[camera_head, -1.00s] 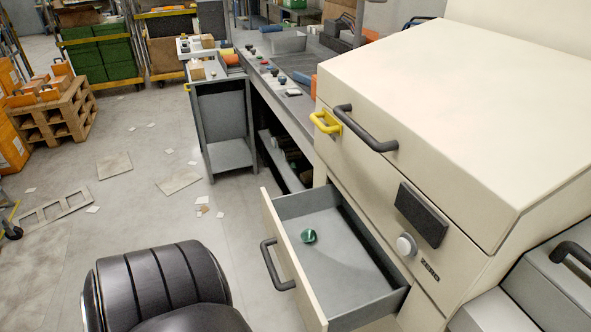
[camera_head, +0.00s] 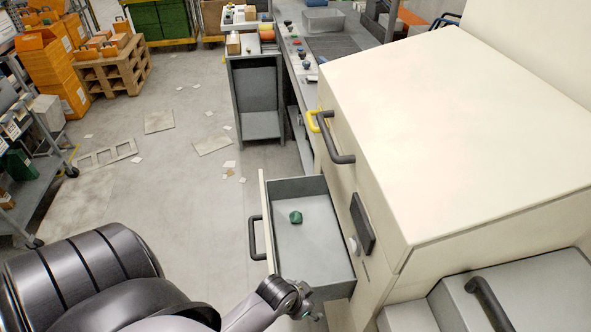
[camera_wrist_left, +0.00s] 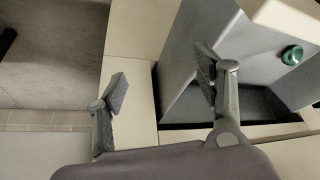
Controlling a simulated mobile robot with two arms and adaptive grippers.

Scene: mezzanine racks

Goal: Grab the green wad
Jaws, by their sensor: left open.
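The small green wad (camera_head: 296,217) lies on the floor of the open grey drawer (camera_head: 317,251), towards its far end. In the left wrist view the wad (camera_wrist_left: 292,55) is at the upper right, to the right of both fingers and apart from them. My left gripper (camera_head: 309,314) is at the drawer's near end, small and partly hidden in the head view. The left wrist view shows my left gripper (camera_wrist_left: 162,78) with its fingers wide apart and nothing between them. My right gripper is not in view.
The cream cabinet (camera_head: 445,130) stands right of the drawer. A black handle (camera_head: 252,238) projects from the drawer's left front. A grey workbench (camera_head: 335,50) with small items lies beyond. Flat debris (camera_head: 212,145) litters the otherwise open floor at left.

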